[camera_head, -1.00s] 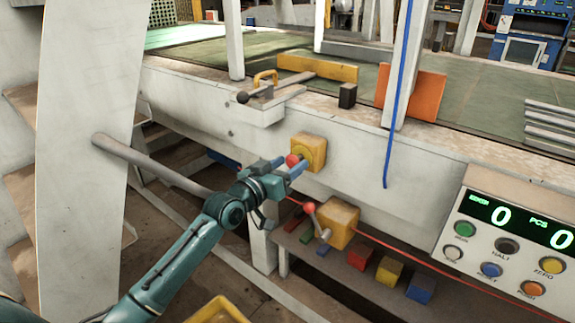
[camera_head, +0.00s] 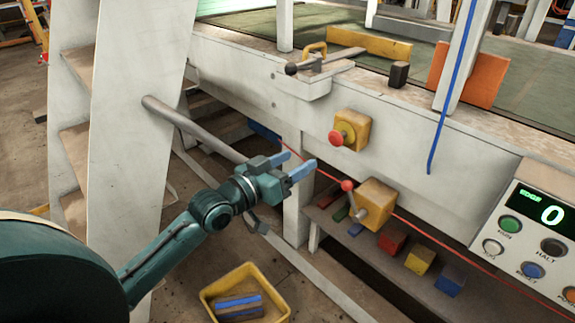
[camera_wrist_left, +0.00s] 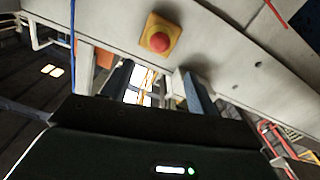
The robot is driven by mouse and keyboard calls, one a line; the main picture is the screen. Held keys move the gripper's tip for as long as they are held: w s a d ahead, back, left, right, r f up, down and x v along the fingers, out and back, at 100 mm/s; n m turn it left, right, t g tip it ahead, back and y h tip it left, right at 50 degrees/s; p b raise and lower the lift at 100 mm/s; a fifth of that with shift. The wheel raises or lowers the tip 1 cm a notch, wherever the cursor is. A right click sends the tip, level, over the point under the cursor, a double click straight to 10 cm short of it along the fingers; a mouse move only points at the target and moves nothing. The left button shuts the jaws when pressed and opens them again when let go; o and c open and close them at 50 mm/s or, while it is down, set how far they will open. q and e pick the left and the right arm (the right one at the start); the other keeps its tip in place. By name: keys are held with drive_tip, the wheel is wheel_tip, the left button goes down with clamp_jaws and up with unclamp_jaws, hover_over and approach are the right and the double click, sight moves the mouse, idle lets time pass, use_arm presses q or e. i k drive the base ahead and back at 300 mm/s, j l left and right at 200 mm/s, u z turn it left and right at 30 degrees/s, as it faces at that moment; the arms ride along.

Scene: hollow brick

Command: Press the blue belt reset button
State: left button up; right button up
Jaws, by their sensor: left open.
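The blue button (camera_head: 531,270) sits in the lower row of the white control panel (camera_head: 480,228) at the right edge of the head view. Its label is too small to read surely. My left gripper (camera_head: 300,161) is open and empty, with blue-grey fingers pointing right. It is well left of the panel, below and left of a red mushroom button (camera_head: 336,138) on a yellow box, apart from it. In the left wrist view this red button (camera_wrist_left: 158,42) shows beyond the open fingers. The blue button is not visible there. My right gripper is not in view.
A red-knobbed lever on a yellow box (camera_head: 376,201) and a red cord (camera_head: 450,248) lie between gripper and panel. A blue cord (camera_head: 447,110) hangs above. Green, white, black and orange buttons surround the blue one. A yellow bin (camera_head: 210,301) stands on the floor.

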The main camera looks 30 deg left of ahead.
sight(532, 271)
drive_tip(key=k+j, duration=0.25)
drive_tip(key=k, duration=0.2)
drive_tip(key=k+j, duration=0.25)
drive_tip(key=k, duration=0.25)
